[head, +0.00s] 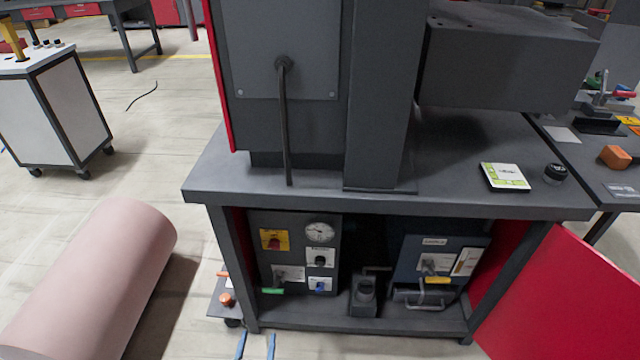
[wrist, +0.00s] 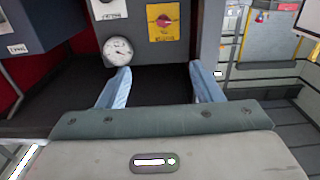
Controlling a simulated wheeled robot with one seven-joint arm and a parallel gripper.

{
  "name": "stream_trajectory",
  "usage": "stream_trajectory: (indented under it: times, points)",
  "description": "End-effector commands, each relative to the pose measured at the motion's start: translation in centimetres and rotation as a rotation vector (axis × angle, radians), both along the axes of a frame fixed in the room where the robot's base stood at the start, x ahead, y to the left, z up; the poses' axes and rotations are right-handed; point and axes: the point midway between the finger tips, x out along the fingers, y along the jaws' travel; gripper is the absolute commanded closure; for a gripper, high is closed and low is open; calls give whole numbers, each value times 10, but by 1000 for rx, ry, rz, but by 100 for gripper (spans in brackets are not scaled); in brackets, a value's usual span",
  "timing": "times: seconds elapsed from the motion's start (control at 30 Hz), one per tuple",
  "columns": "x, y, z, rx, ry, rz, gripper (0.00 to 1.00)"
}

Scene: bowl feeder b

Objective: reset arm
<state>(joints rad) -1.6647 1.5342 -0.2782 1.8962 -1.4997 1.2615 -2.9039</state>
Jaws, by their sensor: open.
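My gripper (head: 257,336) shows at the bottom edge of the head view, with only its two blue fingers in the picture. It is in front of the lower left of the bench's open cabinet. In the wrist view my gripper (wrist: 159,72) is open, with nothing between its fingers. There the view is turned over, and the control panel's round gauge (wrist: 118,50) and yellow plate with a red knob (wrist: 163,22) lie beyond the fingertips. The control panel (head: 331,267) stands on the cabinet's lower shelf. The rest of my arm is hard to make out.
The dark bench top (head: 450,177) overhangs the cabinet. A red door (head: 560,300) stands open at the right. A blue-grey unit (head: 412,262) shares the shelf. A small low cart (head: 222,300) is beside the bench's left leg. Floor at the left back is mostly clear.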

Motion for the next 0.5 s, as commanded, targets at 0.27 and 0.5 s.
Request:
stream_trajectory:
  times: [0.27, 0.5]
  points:
    - [18, -18, 34, 200, -2, -153, 41]
    - [32, -37, 71, 446, -28, -325, 41]
